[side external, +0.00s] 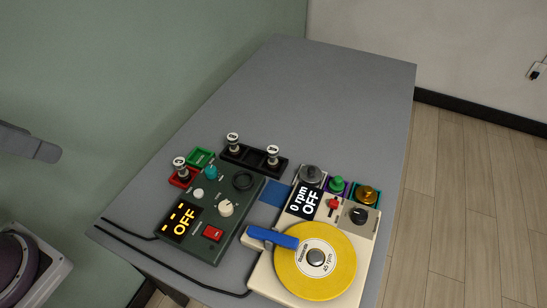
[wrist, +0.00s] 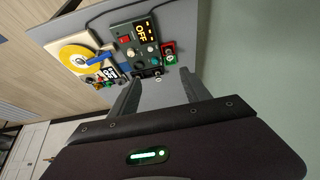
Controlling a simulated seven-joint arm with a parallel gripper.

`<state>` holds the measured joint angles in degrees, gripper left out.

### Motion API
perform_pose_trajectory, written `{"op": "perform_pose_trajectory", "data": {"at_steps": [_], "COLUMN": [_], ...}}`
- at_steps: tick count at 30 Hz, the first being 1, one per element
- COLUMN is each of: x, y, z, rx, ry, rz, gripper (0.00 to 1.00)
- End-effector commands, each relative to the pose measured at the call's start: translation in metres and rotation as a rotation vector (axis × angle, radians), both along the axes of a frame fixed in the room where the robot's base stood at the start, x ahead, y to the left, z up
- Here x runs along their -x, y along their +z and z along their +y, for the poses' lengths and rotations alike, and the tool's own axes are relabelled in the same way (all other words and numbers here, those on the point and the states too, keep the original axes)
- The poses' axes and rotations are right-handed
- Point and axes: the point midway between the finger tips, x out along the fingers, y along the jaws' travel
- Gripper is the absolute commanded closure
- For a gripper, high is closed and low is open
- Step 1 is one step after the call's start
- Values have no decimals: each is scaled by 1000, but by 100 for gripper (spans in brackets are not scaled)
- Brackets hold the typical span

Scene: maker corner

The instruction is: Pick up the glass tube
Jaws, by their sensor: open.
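I cannot clearly make out a glass tube. Several small upright pieces with white labelled tops stand in trays: one in the red tray (side external: 181,181), and two at the ends of the black tray (side external: 252,158), a left one (side external: 233,143) and a right one (side external: 272,155). Whether any is glass is too small to tell. My gripper (wrist: 161,78) is open in the wrist view, its two fingers apart above the table. A small pale top (wrist: 158,80) shows between the fingertips, with no visible contact.
A dark green control box (side external: 215,215) reading OFF stands beside a cream turntable unit (side external: 270,278) with a yellow disc (side external: 315,262) and blue arm (side external: 272,237). A green tray (side external: 201,157) and coloured trays with knobs sit behind them. The table's far part (side external: 320,95) is clear.

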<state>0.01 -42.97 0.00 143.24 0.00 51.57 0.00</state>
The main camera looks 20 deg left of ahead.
Motion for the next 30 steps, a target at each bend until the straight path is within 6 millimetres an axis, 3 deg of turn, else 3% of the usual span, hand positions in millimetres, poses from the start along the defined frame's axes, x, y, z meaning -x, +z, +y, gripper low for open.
{"op": "perform_pose_trajectory", "data": {"at_steps": [2,5,8,10,14,17,18,21,24,27,30], "x": [-3,-28,-85,-135,-234,-303,-327,-372,-391,-391,-387], "y": [2,19,40,45,25,-18,-41,-110,-181,-237,-267], "z": [-1,-6,-15,-21,-35,-54,-64,-96,-129,-156,-170], "rx": [3,32,74,90,71,9,-24,-124,-220,-285,-317], "ry": [-6,-56,-153,-226,-375,-517,-584,-779,-988,-1162,-1264], "rz": [4,42,106,148,215,259,276,322,363,396,415], "gripper": [45,45,45,45,45,45,45,45,45,45,45]}}
